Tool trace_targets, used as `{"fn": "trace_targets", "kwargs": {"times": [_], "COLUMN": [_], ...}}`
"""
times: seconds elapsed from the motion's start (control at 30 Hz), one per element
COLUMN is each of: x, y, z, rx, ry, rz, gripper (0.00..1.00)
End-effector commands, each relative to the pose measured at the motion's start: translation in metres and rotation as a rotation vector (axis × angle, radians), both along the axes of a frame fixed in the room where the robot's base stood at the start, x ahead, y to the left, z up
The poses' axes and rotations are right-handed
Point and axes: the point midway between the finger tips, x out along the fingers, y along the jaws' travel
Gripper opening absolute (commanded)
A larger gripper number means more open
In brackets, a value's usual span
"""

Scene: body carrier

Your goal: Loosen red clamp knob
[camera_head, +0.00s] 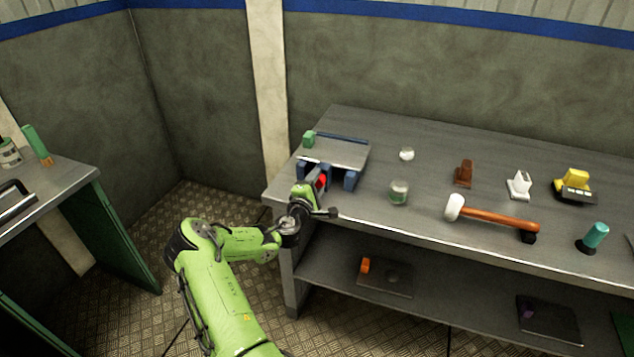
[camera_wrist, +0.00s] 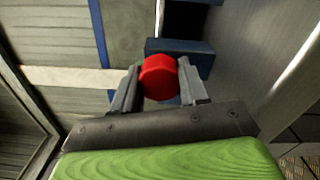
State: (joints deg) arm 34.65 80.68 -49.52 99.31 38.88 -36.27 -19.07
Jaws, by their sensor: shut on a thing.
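The red clamp knob (camera_wrist: 159,77) is between the two fingers of my gripper (camera_wrist: 160,88) in the wrist view, and the fingers are shut on it. In the head view the knob (camera_head: 321,181) shows as a small red patch beside my gripper (camera_head: 316,187), at the front left of the workbench. The knob sits at the front of a blue and grey clamp fixture (camera_head: 350,180) that carries a grey plate (camera_head: 338,151). A dark blue block of the fixture (camera_wrist: 180,47) shows just behind the knob in the wrist view. The knob's shaft is hidden.
On the workbench (camera_head: 420,222) to the right are a glass jar (camera_head: 399,192), a hammer (camera_head: 490,217), a brown block (camera_head: 464,174), a white item (camera_head: 519,185), a yellow tool (camera_head: 574,184) and a teal-handled item (camera_head: 594,237). A lower shelf (camera_head: 440,287) runs beneath. Another bench (camera_head: 60,185) stands left.

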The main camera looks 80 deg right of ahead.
Motion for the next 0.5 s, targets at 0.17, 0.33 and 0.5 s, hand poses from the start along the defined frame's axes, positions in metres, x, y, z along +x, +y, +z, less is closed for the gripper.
{"fn": "trace_targets", "kwargs": {"times": [0.17, 0.33, 0.5], "x": [0.0029, 0.0017, 0.0016], "y": [-0.0007, -0.0004, 0.005], "z": [0.0025, 0.0013, 0.0], "rx": [-0.005, -0.003, 0.0], "ry": [-0.001, -0.002, -0.001], "rz": [0.008, 0.004, 0.002], "gripper": [0.68, 0.69, 0.69]}}
